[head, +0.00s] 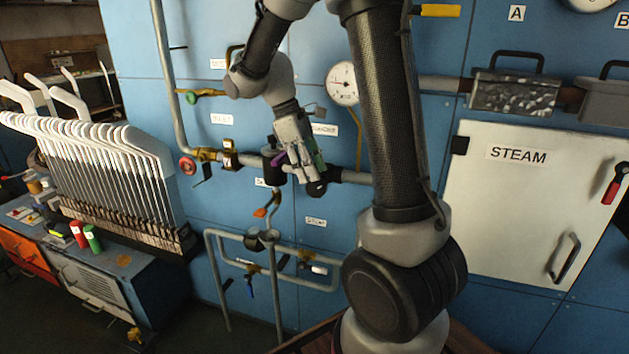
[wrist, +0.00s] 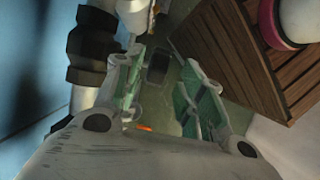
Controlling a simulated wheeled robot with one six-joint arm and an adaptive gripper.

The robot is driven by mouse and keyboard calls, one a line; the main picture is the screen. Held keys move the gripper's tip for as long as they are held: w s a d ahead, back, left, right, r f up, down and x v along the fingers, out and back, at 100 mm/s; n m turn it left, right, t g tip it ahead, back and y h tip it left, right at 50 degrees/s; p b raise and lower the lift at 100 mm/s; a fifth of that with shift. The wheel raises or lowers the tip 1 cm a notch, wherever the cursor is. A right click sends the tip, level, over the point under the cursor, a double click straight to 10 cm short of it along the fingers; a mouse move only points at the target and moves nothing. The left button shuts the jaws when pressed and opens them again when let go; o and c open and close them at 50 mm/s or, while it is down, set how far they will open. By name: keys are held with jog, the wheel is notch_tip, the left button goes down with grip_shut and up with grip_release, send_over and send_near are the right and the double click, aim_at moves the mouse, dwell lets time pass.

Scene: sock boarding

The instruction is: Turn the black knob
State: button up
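A round black knob (head: 317,188) shows on the horizontal pipe on the blue panel, right below my gripper's fingertips in the head view. My gripper (head: 304,174) points down in front of the pipe. In the wrist view, the green-padded fingers of my gripper (wrist: 170,85) stand apart with a gap between them. A dark block-like shape (wrist: 158,68) shows in that gap; I cannot tell whether it is the knob or something farther off. I cannot tell whether the fingers touch the knob.
A black fitting (wrist: 88,60) on the pipe is close to the left finger in the wrist view. A red handwheel (head: 187,165), a gauge (head: 341,83) and lower pipes (head: 222,262) surround the spot. A white STEAM cabinet (head: 535,195) is at right.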

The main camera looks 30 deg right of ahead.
aim_at(316, 188)
jog(key=shift+x, duration=1.85)
jog(key=shift+c, duration=0.4)
grip_shut()
